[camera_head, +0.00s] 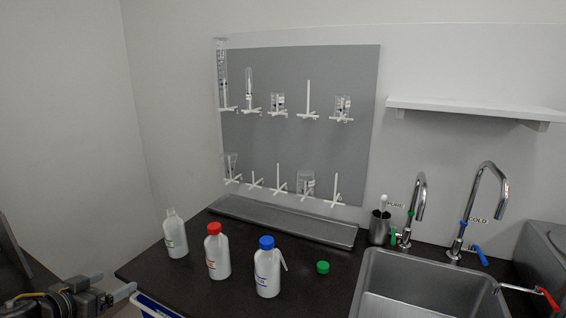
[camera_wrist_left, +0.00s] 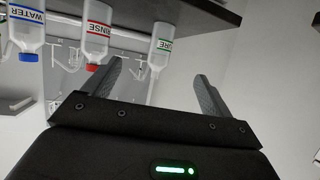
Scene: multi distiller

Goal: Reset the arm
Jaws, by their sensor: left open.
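My left gripper (camera_head: 122,293) is low at the left in the head view, in front of the counter's left edge. In the left wrist view its two fingers (camera_wrist_left: 158,78) are spread wide with nothing held between them. That view is upside down and shows the bottles beyond the fingers, apart from them. The white bottle with a green label (camera_head: 176,236) stands uncapped on the counter; it also shows in the wrist view (camera_wrist_left: 167,40). My right gripper is not in view.
A red-capped bottle (camera_head: 217,252) and a blue-capped bottle (camera_head: 267,270) stand on the dark counter (camera_head: 330,270), with a loose green cap (camera_head: 323,267) to the right. A sink (camera_head: 440,285) lies at right. A glassware rack (camera_head: 300,75) hangs behind a metal tray (camera_head: 285,222).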

